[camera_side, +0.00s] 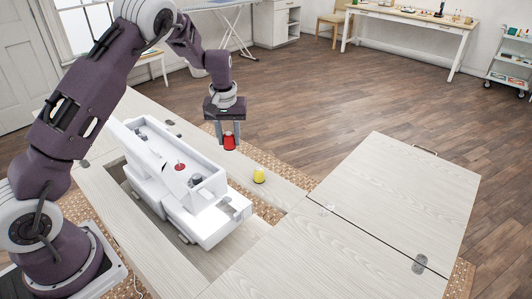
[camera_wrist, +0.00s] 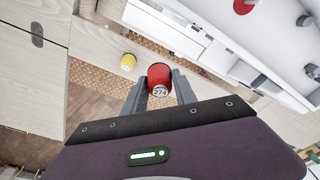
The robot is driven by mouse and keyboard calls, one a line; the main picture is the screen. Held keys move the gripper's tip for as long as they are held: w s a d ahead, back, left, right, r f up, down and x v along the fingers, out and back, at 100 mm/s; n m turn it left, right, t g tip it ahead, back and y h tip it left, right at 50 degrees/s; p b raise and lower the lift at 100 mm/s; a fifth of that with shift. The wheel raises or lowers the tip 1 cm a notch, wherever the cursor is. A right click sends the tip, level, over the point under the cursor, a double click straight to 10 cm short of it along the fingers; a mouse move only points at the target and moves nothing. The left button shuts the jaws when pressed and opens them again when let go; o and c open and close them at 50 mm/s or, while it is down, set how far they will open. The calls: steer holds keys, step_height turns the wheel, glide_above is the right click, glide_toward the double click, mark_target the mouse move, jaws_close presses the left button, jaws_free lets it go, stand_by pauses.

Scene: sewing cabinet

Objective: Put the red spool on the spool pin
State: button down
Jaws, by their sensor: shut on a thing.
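My gripper (camera_side: 227,133) points down beyond the white sewing machine (camera_side: 208,222) and is shut on the red spool (camera_side: 229,143). In the wrist view the red spool (camera_wrist: 159,73) is between the two fingers, with its numbered white end facing the camera. It looks held upright, beside the machine and apart from it. A spool pin with a red disc at its base (camera_side: 180,167) stands on top of the machine, to the left of my gripper in the side view. A red part on the machine (camera_wrist: 243,6) also shows at the wrist view's top edge.
A yellow spool (camera_side: 259,176) stands on the pale wooden cabinet top (camera_side: 285,190), close to the right of my gripper. The machine's raised white body lies between my gripper and the cabinet's near side. The wide cabinet leaf (camera_side: 390,205) at right is clear.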

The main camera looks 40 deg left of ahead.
steer(key=shift+s+a+r+n, duration=0.4)
steer(key=shift+s+a, duration=0.6)
steer(key=shift+s, duration=1.4)
steer(key=shift+s+a+r+n, duration=0.35)
steer(key=shift+s+a, duration=0.7)
steer(key=shift+s, duration=1.3)
steer(key=shift+s+a+r+n, duration=0.4)
steer(key=shift+s+a, duration=0.6)
steer(key=shift+s, duration=1.4)
steer(key=shift+f, duration=0.1)
steer(key=shift+f, duration=0.95)
steer(key=shift+f, duration=0.3)
steer(key=c, duration=0.9)
jaws_free()
